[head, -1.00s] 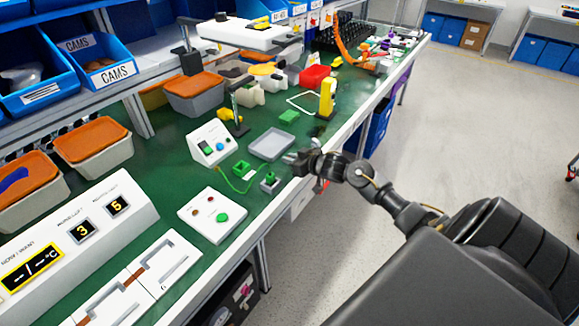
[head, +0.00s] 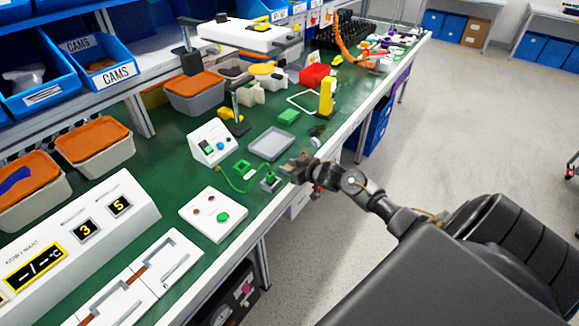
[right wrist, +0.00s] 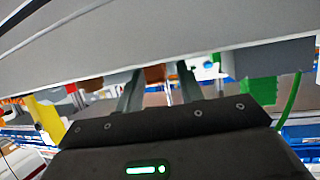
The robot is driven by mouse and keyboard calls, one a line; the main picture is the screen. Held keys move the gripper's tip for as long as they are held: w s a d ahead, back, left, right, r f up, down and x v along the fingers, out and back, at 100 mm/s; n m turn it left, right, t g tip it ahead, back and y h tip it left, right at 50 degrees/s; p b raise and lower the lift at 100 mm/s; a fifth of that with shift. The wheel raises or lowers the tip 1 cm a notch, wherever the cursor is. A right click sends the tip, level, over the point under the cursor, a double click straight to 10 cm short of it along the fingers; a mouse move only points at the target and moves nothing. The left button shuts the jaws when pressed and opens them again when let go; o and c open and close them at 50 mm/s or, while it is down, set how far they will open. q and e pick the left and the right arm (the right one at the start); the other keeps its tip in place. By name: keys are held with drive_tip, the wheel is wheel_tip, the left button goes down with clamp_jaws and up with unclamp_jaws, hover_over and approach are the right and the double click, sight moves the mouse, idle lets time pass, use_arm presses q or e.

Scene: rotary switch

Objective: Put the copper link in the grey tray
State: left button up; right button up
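The grey tray (head: 272,144) lies flat on the green bench, near its front edge, and looks empty. My right gripper (head: 293,166) is at the bench edge, just in front of the tray's near right corner. A small brown, copper-toned patch (head: 299,158) shows at its fingertips; I cannot tell whether this is the copper link or whether it is held. In the right wrist view the fingers (right wrist: 158,84) stand apart, with a brown patch (right wrist: 154,75) seen between them. My left gripper is not in view.
A green-buttoned white box (head: 213,214), a small green-topped block (head: 270,181) and a sloped white box (head: 212,142) stand left of the tray. A yellow post (head: 327,97) stands behind it. Copper strips (head: 140,271) show on white panels at lower left. Open floor lies right.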

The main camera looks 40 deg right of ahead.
drive_tip(key=shift+f+b, duration=0.15)
drive_tip(key=shift+b, duration=0.3)
drive_tip(key=v, duration=1.1)
drive_tip(key=shift+w+d, duration=0.1)
drive_tip(key=shift+d, duration=0.05)
